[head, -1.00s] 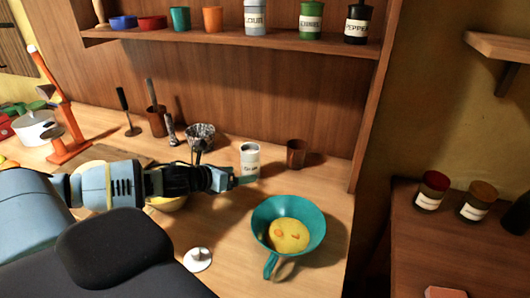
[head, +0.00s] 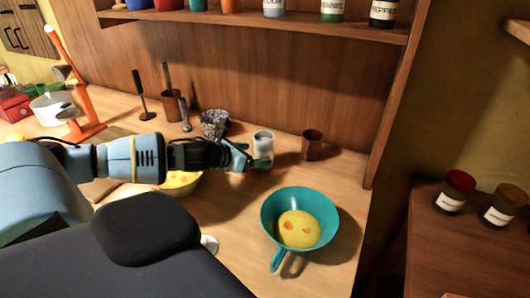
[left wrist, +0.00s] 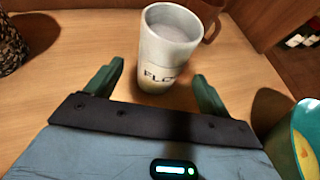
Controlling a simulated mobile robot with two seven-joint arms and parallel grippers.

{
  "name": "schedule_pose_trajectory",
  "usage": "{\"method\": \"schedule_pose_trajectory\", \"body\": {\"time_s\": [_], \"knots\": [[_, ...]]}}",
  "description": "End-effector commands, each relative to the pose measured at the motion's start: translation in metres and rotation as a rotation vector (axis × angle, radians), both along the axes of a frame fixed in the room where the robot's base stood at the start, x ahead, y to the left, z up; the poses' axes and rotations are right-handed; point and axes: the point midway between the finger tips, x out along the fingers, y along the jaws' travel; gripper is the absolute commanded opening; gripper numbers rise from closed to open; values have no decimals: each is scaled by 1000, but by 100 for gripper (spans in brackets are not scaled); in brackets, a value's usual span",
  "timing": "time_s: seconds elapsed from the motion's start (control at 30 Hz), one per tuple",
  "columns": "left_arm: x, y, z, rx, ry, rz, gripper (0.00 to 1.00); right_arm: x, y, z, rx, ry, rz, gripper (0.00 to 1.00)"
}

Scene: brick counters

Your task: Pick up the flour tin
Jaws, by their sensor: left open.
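A white-grey cylindrical tin (head: 263,148) stands upright on the counter; in the left wrist view the same flour tin (left wrist: 168,45) shows a label starting "FL". My left gripper (head: 248,157) is just left of it in the head view, low over the counter. In the left wrist view my left gripper (left wrist: 159,72) is open, its green fingers either side of the tin's lower part, the tin at or just beyond the tips. I see no grip on it. My right gripper is not in view.
A brown cup (head: 312,145) stands close behind the tin. A teal pan (head: 268,222) with yellow food lies in front on the right. A speckled cup (head: 214,124) is to the left. A shelf (head: 290,28) with another, partly cropped flour-labelled tin (head: 274,8) hangs above.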

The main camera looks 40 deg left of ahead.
Motion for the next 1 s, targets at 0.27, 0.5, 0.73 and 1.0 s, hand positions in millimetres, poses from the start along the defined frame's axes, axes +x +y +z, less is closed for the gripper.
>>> {"method": "schedule_pose_trajectory", "body": {"time_s": [0.27, 0.5, 0.73, 1.0], "knots": [[7, 0, -3, -3, -3, 2, 81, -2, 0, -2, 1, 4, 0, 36], [29, -3, -15, -6, -3, 2, 81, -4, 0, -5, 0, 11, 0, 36], [44, -4, -22, -2, -2, 1, 81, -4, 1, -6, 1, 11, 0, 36], [46, -5, -23, -1, -2, -1, 81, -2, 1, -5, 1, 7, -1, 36]]}}
